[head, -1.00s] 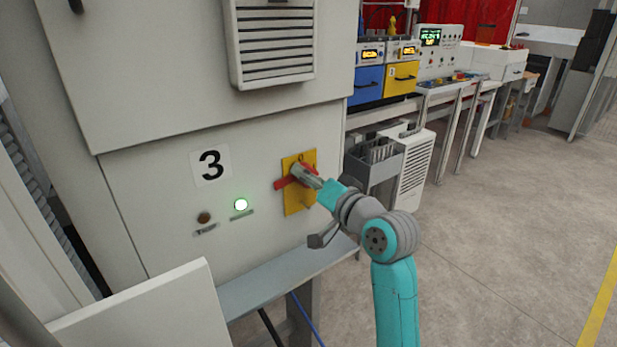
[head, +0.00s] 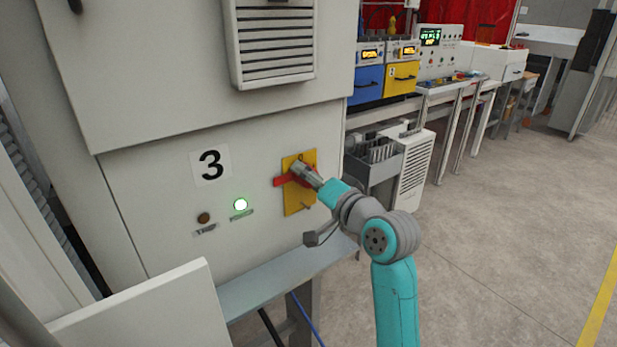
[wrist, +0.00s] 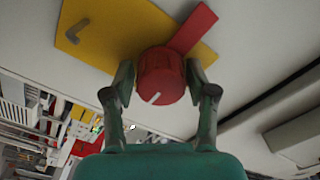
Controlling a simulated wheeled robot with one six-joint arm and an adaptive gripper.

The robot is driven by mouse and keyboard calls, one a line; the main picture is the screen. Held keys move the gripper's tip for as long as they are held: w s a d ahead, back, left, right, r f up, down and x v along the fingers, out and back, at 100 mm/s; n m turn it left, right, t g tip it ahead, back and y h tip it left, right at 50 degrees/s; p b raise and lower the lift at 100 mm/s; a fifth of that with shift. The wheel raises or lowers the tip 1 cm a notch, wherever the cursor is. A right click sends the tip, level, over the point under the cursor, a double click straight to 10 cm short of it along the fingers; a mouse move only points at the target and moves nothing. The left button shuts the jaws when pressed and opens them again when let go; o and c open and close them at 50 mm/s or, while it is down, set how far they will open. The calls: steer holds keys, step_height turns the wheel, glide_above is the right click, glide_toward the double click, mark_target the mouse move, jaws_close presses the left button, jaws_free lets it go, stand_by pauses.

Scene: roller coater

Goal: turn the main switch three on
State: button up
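Main switch three is a red rotary handle (head: 283,181) on a yellow plate (head: 292,204), set in the cabinet front below and right of the "3" label (head: 211,165). The handle's arm points left, nearly level. My gripper (head: 301,171) is at the handle. In the wrist view, the fingers of my gripper (wrist: 160,82) stand on both sides of the round red hub (wrist: 160,75) and appear to touch it. The hub has a white mark; its arm (wrist: 194,29) extends away from the fingers. A green lamp (head: 240,204) is lit; the TRIP lamp (head: 204,217) is dark.
A grey ledge (head: 270,287) runs below the panel, under my arm. A white panel (head: 150,310) stands at the lower left. A grey bin (head: 372,167) and a white vented unit (head: 415,170) stand to the right. The floor at right is clear.

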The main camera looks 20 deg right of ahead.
steer(key=shift+o, duration=0.3)
steer(key=v, duration=1.2)
steer(key=shift+r, duration=0.1)
steer(key=s+a+f+h, duration=0.1)
steer(key=s+f+h, duration=0.1)
steer(key=s+f, duration=0.45)
steer(key=s+f+g+h, duration=0.15)
steer(key=s+f, duration=0.25)
steer(key=f, duration=0.6)
steer(key=s+a+f+t+h, duration=0.1)
steer(key=s+f+h, duration=0.1)
steer(key=s+f, duration=0.45)
steer(key=s+a+f+n+g, duration=0.1)
steer(key=s+f+n, duration=0.2)
steer(key=s, duration=0.9)
steer(key=s+a+f+n+g, duration=0.1)
steer(key=s+f+n, duration=0.2)
steer(key=s, duration=1)
steer(key=shift+n, duration=0.4)
